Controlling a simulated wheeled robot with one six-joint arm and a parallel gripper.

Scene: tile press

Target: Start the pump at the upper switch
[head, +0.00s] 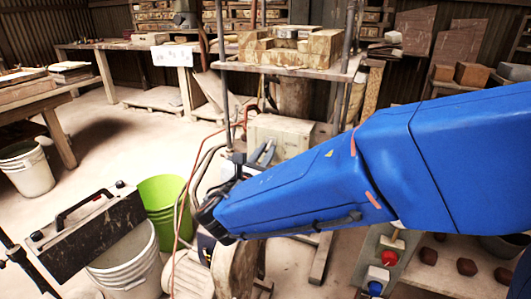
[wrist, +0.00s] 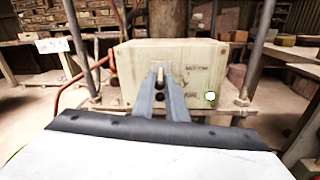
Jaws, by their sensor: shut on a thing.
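A pale switch box (wrist: 130,70) stands straight ahead in the wrist view, and it also shows in the head view (head: 290,132). The upper switch (wrist: 159,58) is a small brass-coloured lever on a grey plate on its front. My gripper (wrist: 160,78) has its two grey fingers closed in around this lever, which stands between the fingertips. A dark round part (wrist: 159,96) shows below, between the fingers. A small round lamp (wrist: 210,96) at the lower right of the box glows pale green. In the head view my gripper (head: 265,150) reaches the box front.
Upright metal posts (wrist: 259,48) flank the box, and a red hose (wrist: 85,72) runs at its left. A green bucket (head: 162,196) and white buckets (head: 26,170) stand at the left. A control panel with red and blue buttons (head: 389,258) is at lower right.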

